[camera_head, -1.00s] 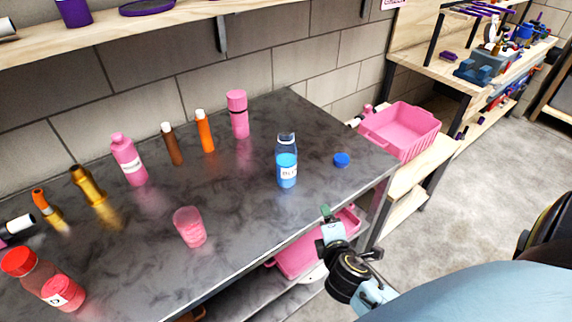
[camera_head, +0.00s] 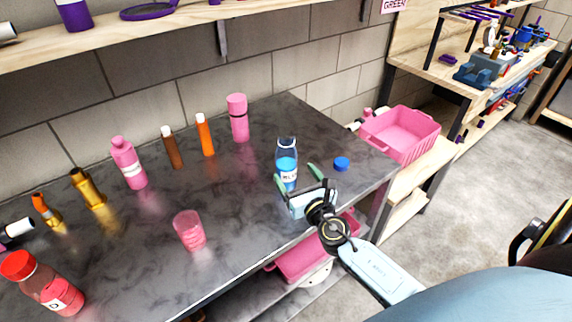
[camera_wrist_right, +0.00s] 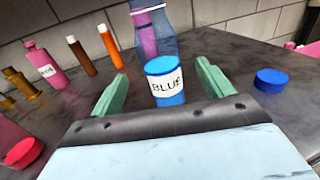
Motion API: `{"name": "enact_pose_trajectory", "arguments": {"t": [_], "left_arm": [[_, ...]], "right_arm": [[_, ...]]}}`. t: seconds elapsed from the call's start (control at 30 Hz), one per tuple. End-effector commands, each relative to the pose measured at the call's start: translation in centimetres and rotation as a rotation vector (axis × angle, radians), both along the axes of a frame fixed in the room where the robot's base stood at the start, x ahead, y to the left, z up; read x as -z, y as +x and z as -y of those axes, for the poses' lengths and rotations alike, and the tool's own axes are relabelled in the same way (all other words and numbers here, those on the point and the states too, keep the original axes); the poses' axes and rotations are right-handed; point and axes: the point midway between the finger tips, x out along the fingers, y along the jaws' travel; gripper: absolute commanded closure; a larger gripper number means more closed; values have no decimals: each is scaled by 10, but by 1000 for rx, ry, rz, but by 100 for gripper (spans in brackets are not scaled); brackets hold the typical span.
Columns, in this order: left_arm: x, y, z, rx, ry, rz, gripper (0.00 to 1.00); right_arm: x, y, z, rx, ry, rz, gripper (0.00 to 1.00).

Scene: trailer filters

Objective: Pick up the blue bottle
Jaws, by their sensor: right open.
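The blue bottle (camera_head: 287,160) stands upright on the dark tabletop near its right end, clear above and blue below, with a white label. In the right wrist view the bottle (camera_wrist_right: 165,80) shows ahead, its label reading "BLUE". My right gripper (camera_head: 297,174) is open at the bottle's near side. In the wrist view its two green fingers (camera_wrist_right: 160,90) are apart, one toward each side of the bottle, with nothing gripped. My left gripper is not in view.
A blue cap (camera_head: 341,164) lies just right of the bottle. A pink cup (camera_head: 189,230) stands to the left. Pink, brown and orange bottles stand behind and left. A pink crate (camera_head: 402,134) sits beyond the table's right end.

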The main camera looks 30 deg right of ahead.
Motion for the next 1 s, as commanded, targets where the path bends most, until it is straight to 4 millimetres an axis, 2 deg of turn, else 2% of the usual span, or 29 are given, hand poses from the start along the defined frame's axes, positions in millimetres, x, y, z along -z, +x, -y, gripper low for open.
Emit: {"name": "enact_pose_trajectory", "arguments": {"t": [0.1, 0.27, 0.6, 0.9, 1.0], "left_arm": [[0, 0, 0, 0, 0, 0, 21], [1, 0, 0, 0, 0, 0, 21], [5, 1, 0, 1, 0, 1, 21], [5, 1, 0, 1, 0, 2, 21], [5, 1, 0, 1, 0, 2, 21]], "right_arm": [[0, 14, 2, 0, 2, -1, 21], [0, 23, 3, 0, 2, -1, 21], [0, 66, 9, 1, 3, 0, 21], [0, 70, 10, 0, 3, -1, 21], [0, 69, 10, 0, 3, -1, 34]]}}
